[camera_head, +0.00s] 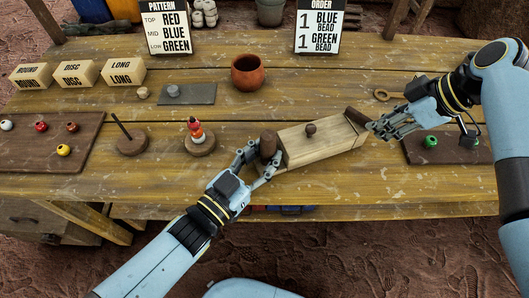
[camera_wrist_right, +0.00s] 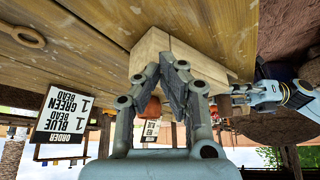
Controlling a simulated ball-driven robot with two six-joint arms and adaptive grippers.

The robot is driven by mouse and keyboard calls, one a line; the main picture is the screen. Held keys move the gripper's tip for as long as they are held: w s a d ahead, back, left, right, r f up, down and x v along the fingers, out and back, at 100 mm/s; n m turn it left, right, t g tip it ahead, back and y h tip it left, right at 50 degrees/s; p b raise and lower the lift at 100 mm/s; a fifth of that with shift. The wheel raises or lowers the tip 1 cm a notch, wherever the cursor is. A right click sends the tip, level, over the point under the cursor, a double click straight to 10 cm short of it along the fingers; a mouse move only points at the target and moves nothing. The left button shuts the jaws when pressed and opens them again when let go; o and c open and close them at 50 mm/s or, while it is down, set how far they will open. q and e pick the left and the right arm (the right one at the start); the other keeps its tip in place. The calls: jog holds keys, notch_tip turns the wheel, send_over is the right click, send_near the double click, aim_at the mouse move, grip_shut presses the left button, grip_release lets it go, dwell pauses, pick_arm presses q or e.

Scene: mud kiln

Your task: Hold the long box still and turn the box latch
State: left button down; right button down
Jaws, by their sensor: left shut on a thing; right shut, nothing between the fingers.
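A dark piece (camera_head: 356,117), perhaps the latch, shows at the right end. My right gripper (camera_head: 373,127) is shut and empty beside that end; whether it touches is unclear. In the right wrist view its closed fingers (camera_wrist_right: 174,68) lie in front of the pale box (camera_wrist_right: 152,48), and the latch cannot be made out.
A dark tray (camera_head: 420,158) with green and dark beads lies under my right arm. A wooden ring (camera_head: 382,94) lies behind. A stand with stacked beads (camera_head: 199,144), a peg stand (camera_head: 131,146) and a clay pot (camera_head: 248,73) stand left and behind.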

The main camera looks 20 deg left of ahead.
jog(key=shift+w+a, duration=0.25)
jog(key=shift+a, duration=0.2)
dwell(0.6)
jog(key=shift+w+d, duration=0.15)
jog(key=shift+w, duration=0.1)
jog(key=shift+w+d, duration=0.2)
jog(key=shift+w, duration=1.05)
jog(key=shift+d, duration=0.45)
notch_tip(320, 180, up, 6)
dwell(0.5)
